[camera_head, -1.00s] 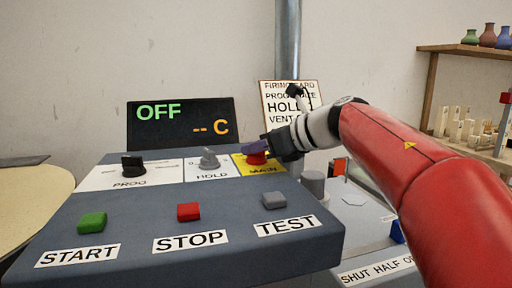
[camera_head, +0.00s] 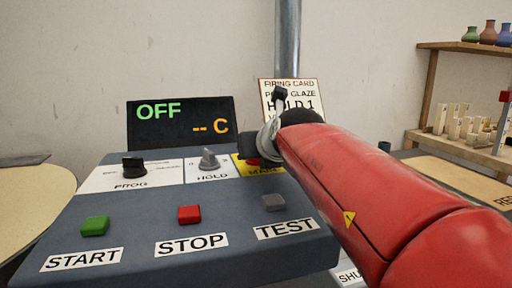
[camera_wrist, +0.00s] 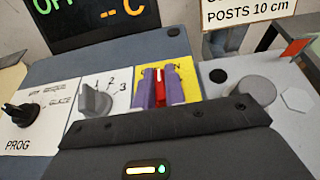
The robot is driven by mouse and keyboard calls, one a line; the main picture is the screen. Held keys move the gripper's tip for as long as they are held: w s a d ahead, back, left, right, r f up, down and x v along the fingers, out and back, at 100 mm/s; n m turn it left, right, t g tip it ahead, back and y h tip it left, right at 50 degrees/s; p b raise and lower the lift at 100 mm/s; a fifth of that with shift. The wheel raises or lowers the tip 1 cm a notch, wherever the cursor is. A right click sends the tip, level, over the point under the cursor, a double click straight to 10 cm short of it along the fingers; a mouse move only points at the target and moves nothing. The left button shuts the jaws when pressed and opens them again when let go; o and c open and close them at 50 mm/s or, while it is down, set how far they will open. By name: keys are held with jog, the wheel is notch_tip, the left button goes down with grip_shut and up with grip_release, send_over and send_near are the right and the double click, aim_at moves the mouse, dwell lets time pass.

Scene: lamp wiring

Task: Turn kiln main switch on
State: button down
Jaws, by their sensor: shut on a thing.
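The kiln main switch (camera_wrist: 159,88) is a red knob on a yellow plate marked MAIN, at the right of the control panel's knob row. In the wrist view the purple fingers of my gripper (camera_wrist: 161,87) are shut on it, one on each side. In the head view my gripper (camera_head: 258,150) is at the yellow MAIN plate (camera_head: 241,167), and my arm hides most of the switch. The display (camera_head: 182,122) reads OFF and "-- C".
Beside the switch are the grey HOLD knob (camera_head: 208,158) and the black PROG knob (camera_head: 133,165). Green START (camera_head: 95,226), red STOP (camera_head: 189,214) and grey TEST (camera_head: 273,202) buttons sit in front. A firing card (camera_head: 306,96) stands behind.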

jog(key=shift+f+h, duration=0.3)
jog(key=shift+f, duration=0.1)
jog(key=c, duration=1.5)
grip_release()
jog(key=shift+s, duration=0.1)
jog(key=shift+o, duration=0.2)
jog(key=shift+r, duration=0.2)
jog(key=shift+s+d+r, duration=0.1)
jog(key=shift+s, duration=0.15)
jog(key=v, duration=0.7)
jog(key=shift+s, duration=0.1)
